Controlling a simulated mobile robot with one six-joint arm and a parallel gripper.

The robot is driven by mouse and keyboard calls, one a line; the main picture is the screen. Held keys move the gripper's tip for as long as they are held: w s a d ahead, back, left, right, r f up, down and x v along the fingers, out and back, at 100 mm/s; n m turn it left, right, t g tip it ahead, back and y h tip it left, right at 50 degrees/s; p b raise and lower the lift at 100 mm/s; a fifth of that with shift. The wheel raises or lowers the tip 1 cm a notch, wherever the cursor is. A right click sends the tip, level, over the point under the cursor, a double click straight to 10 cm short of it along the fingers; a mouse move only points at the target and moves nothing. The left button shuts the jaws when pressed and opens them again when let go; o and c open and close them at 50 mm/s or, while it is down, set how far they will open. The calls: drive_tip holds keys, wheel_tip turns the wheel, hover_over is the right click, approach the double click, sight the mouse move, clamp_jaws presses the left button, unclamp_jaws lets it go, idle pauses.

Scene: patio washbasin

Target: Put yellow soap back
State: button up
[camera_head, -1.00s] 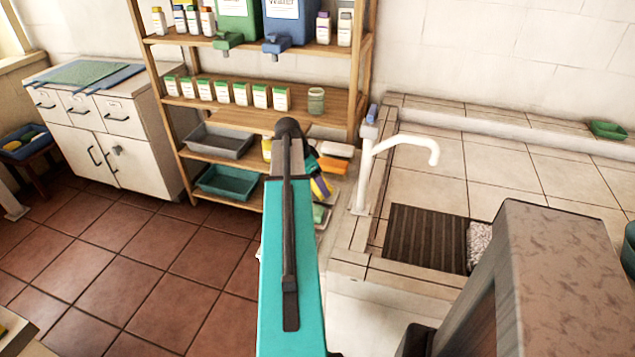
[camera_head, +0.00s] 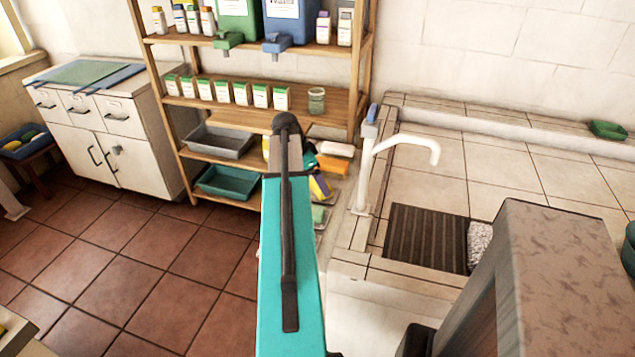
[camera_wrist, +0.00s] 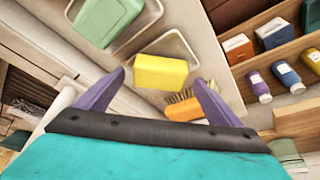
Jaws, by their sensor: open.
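The yellow soap (camera_wrist: 160,72) is a block at the centre of the wrist view, at the lower edge of a pale, rimmed dish (camera_wrist: 181,42). I cannot tell whether it lies fully in the dish. My gripper (camera_wrist: 160,78) has two purple fingers, spread wide apart, one on each side of the soap, with gaps between. It holds nothing. In the head view the yellow soap (camera_head: 317,190) shows only partly beside my arm, which hides most of the gripper.
A green soap (camera_wrist: 106,20) lies in a neighbouring dish. An orange-topped brush (camera_wrist: 184,108) lies near the right finger. A wooden shelf (camera_head: 225,88) with bottles and boxes stands behind. The white tap (camera_head: 405,145) and tiled basin are to the right.

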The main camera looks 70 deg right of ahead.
drive_tip(key=b+v, duration=0.1)
drive_tip(key=v, duration=0.9)
drive_tip(key=shift+r, duration=0.2)
idle(0.4)
